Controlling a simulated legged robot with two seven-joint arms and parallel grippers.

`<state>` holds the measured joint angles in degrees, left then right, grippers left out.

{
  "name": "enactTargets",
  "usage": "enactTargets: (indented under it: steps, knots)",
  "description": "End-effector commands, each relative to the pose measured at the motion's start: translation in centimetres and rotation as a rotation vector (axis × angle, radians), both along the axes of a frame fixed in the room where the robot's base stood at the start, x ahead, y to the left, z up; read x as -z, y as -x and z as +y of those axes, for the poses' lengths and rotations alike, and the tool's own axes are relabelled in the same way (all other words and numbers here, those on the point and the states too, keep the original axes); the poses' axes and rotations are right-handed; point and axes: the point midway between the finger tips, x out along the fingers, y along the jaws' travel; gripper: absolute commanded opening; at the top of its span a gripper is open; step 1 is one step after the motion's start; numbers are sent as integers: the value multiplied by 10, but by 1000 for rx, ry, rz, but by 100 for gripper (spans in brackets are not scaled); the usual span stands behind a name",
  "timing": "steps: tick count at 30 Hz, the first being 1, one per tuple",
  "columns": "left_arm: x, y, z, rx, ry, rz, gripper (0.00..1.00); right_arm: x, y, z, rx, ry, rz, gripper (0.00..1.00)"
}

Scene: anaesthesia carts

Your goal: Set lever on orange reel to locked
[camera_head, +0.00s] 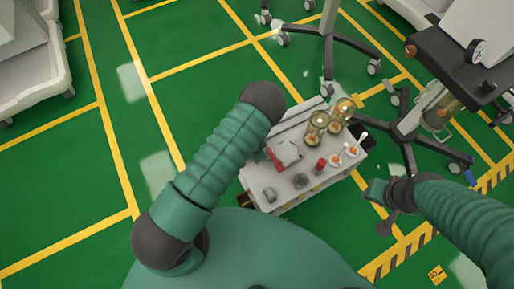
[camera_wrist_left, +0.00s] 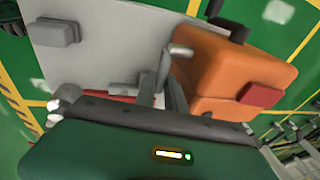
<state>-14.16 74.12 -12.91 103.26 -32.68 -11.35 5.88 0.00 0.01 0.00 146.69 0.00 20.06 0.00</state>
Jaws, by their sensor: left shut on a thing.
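The orange reel (camera_wrist_left: 212,62) is a rounded orange body with a red block (camera_wrist_left: 259,95) on its side, right of centre in the left wrist view. A thin grey lever with a pale, rounded end (camera_wrist_left: 180,49) stands at its left edge. My left gripper (camera_wrist_left: 168,92) has its narrow fingers together at the lever, close against the reel; the exact contact is partly hidden. I cannot make out the reel or left gripper in the head view. My right gripper (camera_head: 374,190) is beside the cart's right end, away from the reel; its jaws are too small to read.
A pale cart (camera_head: 322,180) carries glass-domed vaporisers (camera_head: 317,122), a red cylinder (camera_head: 320,165) and small dials. Wheeled stand legs (camera_head: 330,50) are behind it. A dark machine (camera_head: 450,65) stands at upper right.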

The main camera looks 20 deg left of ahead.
Motion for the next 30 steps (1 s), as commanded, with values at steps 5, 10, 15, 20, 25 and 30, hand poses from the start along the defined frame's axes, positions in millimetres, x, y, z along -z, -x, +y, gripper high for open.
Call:
enactTargets:
  steps: [5, 10, 15, 20, 25, 30]
  knots:
    - [0, -3, -2, 2, 4, -7, 0, 1, 0, 0, 0, 0, 0, 36]
    - [0, -3, -2, 2, 4, -5, 23, 0, 0, 0, 0, 0, 0, 36]
    - [0, -2, -1, 2, 3, -4, 23, 0, 0, 0, 0, 0, 0, 36]
    - [-6, -1, -1, 2, 2, -4, 23, -2, 0, 0, 0, 0, 0, 36]
    - [-39, 6, -4, 2, 2, -4, 23, -13, 0, 0, 0, 0, 0, 36]
    - [-89, 17, -7, 1, 3, -6, 23, -27, 0, 0, 0, 0, 0, 36]
